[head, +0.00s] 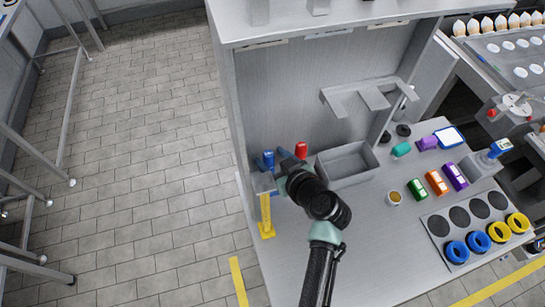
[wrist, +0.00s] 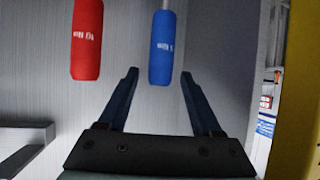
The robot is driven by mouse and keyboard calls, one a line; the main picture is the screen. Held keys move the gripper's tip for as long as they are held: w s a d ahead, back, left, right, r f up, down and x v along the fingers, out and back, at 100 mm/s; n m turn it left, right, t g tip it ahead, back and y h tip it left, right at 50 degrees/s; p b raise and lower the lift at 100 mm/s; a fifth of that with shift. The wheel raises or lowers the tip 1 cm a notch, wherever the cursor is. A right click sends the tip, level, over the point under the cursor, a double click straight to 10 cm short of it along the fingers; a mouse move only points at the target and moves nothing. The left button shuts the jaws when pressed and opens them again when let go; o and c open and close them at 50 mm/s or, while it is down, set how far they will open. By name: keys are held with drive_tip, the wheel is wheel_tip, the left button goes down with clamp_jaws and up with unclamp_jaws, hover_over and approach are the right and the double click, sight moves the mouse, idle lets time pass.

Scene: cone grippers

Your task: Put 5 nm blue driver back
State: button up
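A blue driver (head: 268,160) stands upright at the left end of the bench, by the grey back panel. In the wrist view the blue driver (wrist: 162,47) has its thin shaft at the top and its handle below. My gripper (head: 284,162) is beside it in the head view. In the wrist view my gripper (wrist: 159,76) is open, with the lower end of the blue handle between the fingertips in the picture. Neither finger visibly touches it, and I cannot tell the depth. A holder around the driver is mostly hidden by my arm.
A red driver (head: 301,150) stands right of the blue one; it also shows in the wrist view (wrist: 87,40). A yellow stand (head: 266,218) is close in front. A grey bin (head: 346,165) and several coloured parts lie to the right.

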drive_tip(key=shift+r, duration=0.1)
drive_tip(key=shift+r, duration=0.15)
drive_tip(key=shift+s+d, duration=0.2)
drive_tip(key=shift+s, duration=0.05)
drive_tip(key=b+v, duration=0.2)
drive_tip(key=v, duration=0.9)
drive_tip(key=shift+s, duration=0.2)
drive_tip(key=shift+r, duration=0.1)
